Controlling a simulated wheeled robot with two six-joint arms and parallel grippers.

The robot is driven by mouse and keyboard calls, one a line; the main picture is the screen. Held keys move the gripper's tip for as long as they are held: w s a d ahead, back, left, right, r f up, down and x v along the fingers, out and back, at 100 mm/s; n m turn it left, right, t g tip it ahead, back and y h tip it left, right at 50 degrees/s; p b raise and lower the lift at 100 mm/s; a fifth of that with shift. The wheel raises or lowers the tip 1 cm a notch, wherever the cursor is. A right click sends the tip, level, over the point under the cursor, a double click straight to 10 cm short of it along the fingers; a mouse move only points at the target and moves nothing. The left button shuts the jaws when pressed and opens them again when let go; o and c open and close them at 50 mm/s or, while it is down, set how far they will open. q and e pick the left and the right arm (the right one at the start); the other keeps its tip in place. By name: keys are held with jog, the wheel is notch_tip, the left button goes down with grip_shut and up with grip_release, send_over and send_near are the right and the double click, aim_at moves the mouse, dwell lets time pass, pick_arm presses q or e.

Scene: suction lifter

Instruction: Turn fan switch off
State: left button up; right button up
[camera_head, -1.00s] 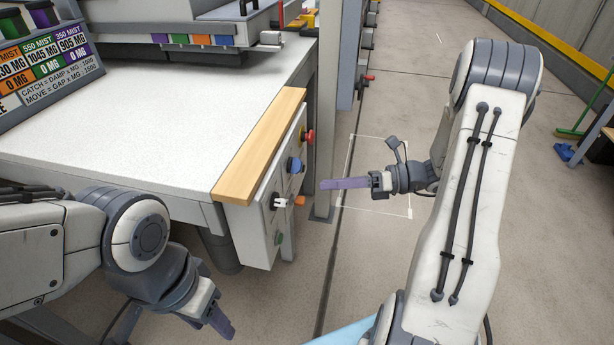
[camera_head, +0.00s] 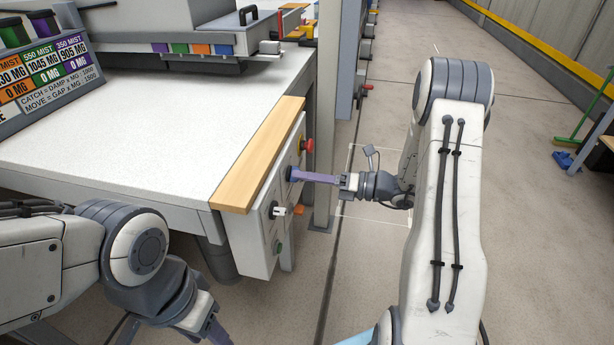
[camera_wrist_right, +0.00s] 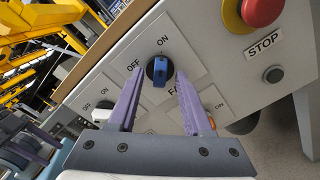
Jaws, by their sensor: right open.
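The blue switch knob (camera_wrist_right: 159,72), on a black round base, sits on a plate marked OFF and ON in the right wrist view. A label starting "FA" below it is partly hidden by a finger. I cannot tell for sure which mark the knob points to. My right gripper (camera_wrist_right: 161,76) is open, its purple fingertips on either side of the knob; I cannot tell if they touch it. In the head view my right gripper (camera_head: 292,174) reaches the side panel (camera_head: 259,232) from the right and covers most of the knob. My left gripper (camera_head: 215,332) hangs low, partly cut off.
A red stop button (camera_head: 308,145) sits beyond the knob on the same panel. A white switch (camera_head: 279,211) and a green button (camera_head: 279,247) are on the nearer side. A wooden strip (camera_head: 258,160) edges the table (camera_head: 150,140) above.

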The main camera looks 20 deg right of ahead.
grip_shut()
jog(key=shift+n, duration=0.4)
jog(key=shift+f+n+b, duration=0.1)
jog(key=shift+n+b, duration=3.9)
jog(key=shift+n, duration=4.6)
